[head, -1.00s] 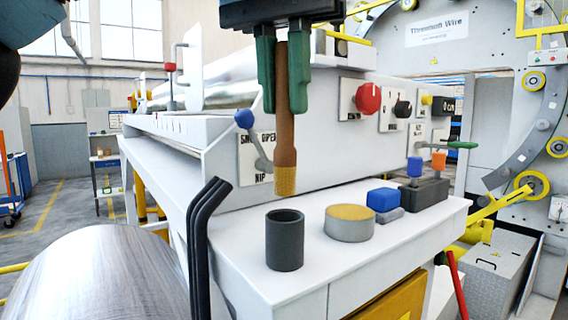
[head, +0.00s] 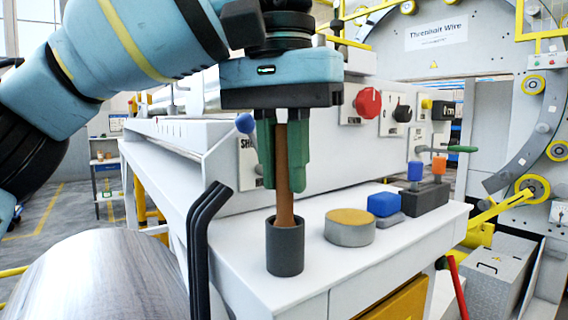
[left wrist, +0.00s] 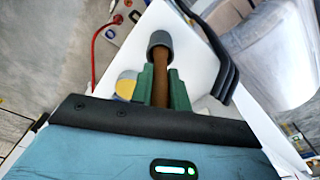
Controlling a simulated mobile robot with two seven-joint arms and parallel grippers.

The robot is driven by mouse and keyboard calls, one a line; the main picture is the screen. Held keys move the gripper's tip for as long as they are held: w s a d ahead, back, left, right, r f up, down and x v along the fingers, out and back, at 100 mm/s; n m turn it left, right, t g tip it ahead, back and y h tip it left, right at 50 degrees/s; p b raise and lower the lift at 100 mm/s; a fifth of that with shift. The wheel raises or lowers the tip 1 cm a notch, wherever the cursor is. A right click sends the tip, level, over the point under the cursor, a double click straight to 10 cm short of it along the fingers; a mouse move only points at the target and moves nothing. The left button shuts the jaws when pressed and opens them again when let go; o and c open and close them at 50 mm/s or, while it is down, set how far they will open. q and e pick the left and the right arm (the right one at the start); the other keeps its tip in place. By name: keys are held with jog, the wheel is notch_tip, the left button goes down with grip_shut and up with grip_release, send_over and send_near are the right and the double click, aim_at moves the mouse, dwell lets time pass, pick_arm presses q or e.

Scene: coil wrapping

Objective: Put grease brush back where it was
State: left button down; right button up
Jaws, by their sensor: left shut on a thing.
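The grease brush (head: 284,190) has a brown handle and stands upright with its lower end inside the dark grey cup (head: 285,252). Its bristles are hidden by the cup wall. My left gripper (head: 283,185) is shut on the upper handle, its green fingers on either side, above the cup rim. In the left wrist view the brush handle (left wrist: 160,86) runs between the green fingers into the cup (left wrist: 159,40). My right gripper is not in view.
A round grey tin with a tan top (head: 350,226) stands right of the cup. A blue block (head: 383,204) and a dark holder with coloured handles (head: 425,195) are further right. Black bent bars (head: 202,240) rise left of the cup. The white ledge (head: 330,265) in front is clear.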

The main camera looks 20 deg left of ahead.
aim_at(282, 125)
pick_arm(q)
jog(key=shift+s+f, duration=0.1)
jog(key=shift+f, duration=0.1)
jog(key=c, duration=1.3)
grip_release()
jog(key=shift+f, duration=0.1)
jog(key=shift+c, duration=0.2)
jog(key=shift+s+r, duration=0.2)
jog(key=shift+r, duration=1.75)
jog(key=shift+s+r, duration=0.15)
jog(key=shift+r, duration=1.8)
